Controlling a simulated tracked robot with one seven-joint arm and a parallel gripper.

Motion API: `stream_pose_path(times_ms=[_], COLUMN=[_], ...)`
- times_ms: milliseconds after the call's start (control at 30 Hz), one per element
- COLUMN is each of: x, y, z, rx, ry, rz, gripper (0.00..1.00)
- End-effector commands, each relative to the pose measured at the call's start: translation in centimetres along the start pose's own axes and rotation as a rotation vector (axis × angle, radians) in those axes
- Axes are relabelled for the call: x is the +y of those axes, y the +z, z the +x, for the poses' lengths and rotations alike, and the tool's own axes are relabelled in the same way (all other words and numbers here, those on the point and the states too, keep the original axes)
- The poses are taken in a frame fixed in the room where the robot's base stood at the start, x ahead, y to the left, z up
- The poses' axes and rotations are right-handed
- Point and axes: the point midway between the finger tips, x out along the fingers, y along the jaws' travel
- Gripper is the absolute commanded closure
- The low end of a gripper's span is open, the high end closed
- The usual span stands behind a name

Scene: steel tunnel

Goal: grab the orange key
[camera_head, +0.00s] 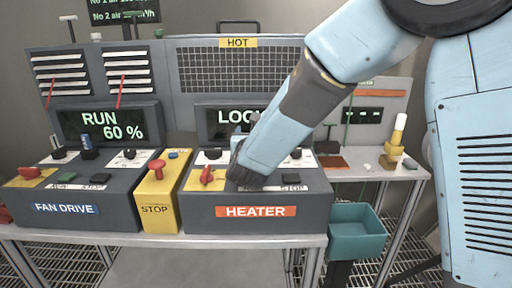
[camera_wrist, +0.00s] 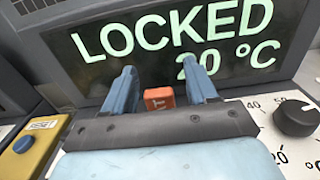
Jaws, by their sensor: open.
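The orange key (camera_wrist: 160,98) shows in the wrist view as a small orange block with pale lettering, below the LOCKED screen. It lies between the two blue fingers of my gripper (camera_wrist: 161,80), with a visible gap on each side. My gripper is open. The palm hides the key's lower part, so I cannot tell how it sits in the panel. In the head view my arm reaches down over the heater console (camera_head: 310,213), and the key is hidden behind it.
The heater screen (camera_wrist: 215,40) reads LOCKED, 20 °C and stands close behind the fingers. A black knob (camera_wrist: 296,118) is at right in the wrist view. A yellow STOP box (camera_head: 157,195), a red switch (camera_head: 207,174) and the fan drive console (camera_head: 75,208) are left. A teal bin (camera_head: 357,240) hangs right.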

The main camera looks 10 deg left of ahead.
Motion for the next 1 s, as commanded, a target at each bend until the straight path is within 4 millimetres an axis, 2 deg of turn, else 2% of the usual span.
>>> stream_pose_path(times_ms=[233, 833, 1000], x=[-0.04, -0.1, -0.1], y=[0.04, 0.01, 0.02], z=[0.41, 0.4, 0.4], rx=[0.0, 0.0, 0.0], ry=[0.0, -0.001, -0.001], rz=[0.0, 0.0, 0.0], gripper=[0.43, 0.99, 0.99])
